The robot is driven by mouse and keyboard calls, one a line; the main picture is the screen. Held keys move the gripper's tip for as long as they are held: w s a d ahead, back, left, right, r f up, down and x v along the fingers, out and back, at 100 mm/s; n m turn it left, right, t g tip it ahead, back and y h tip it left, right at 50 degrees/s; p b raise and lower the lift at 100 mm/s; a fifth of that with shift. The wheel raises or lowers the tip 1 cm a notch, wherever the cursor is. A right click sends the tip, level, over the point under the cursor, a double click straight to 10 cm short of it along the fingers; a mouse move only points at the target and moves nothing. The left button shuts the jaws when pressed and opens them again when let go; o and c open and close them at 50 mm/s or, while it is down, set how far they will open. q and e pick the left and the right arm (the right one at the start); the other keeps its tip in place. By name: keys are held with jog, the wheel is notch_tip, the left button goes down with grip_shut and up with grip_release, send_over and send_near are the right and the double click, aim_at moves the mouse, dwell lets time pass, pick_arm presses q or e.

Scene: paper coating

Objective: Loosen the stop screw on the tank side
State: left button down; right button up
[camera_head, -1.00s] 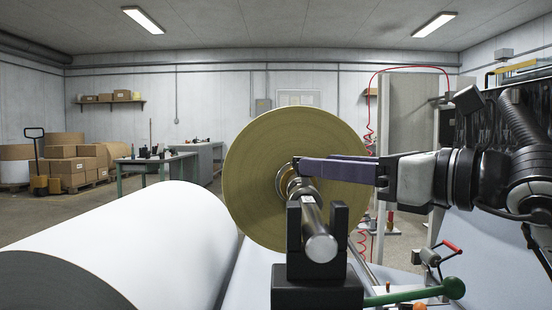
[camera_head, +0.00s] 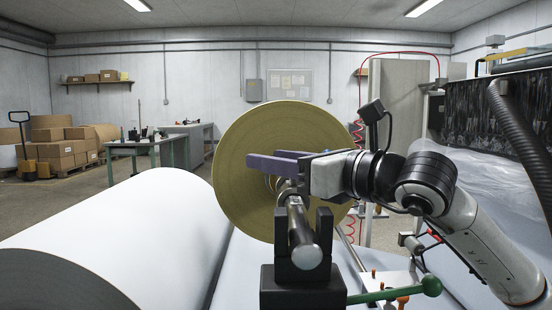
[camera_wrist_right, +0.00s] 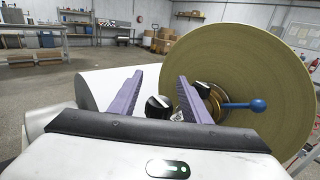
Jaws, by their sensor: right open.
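In the head view my right gripper (camera_head: 264,162) is open, its purple fingers pointing left in front of the tan roll (camera_head: 240,125), above the shaft (camera_head: 303,235). In the right wrist view the open fingers (camera_wrist_right: 162,76) show a black knob (camera_wrist_right: 158,106) between them, not held. A brass-coloured collar (camera_wrist_right: 216,101) sits at the roll's centre beside the right finger, with a small black knob (camera_wrist_right: 204,89) and a blue ball-ended lever (camera_wrist_right: 257,105). I cannot tell for certain which knob is the stop screw. My left gripper is out of view.
A black shaft support (camera_head: 318,245) stands below the gripper. A green-handled lever (camera_head: 430,285) is at its right. A large white paper roll (camera_head: 120,235) fills the lower left. Green-legged tables (camera_head: 145,150) and stacked boxes (camera_head: 60,150) stand far back.

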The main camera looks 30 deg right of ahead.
jog(key=c, duration=1)
jog(key=shift+c, duration=0.2)
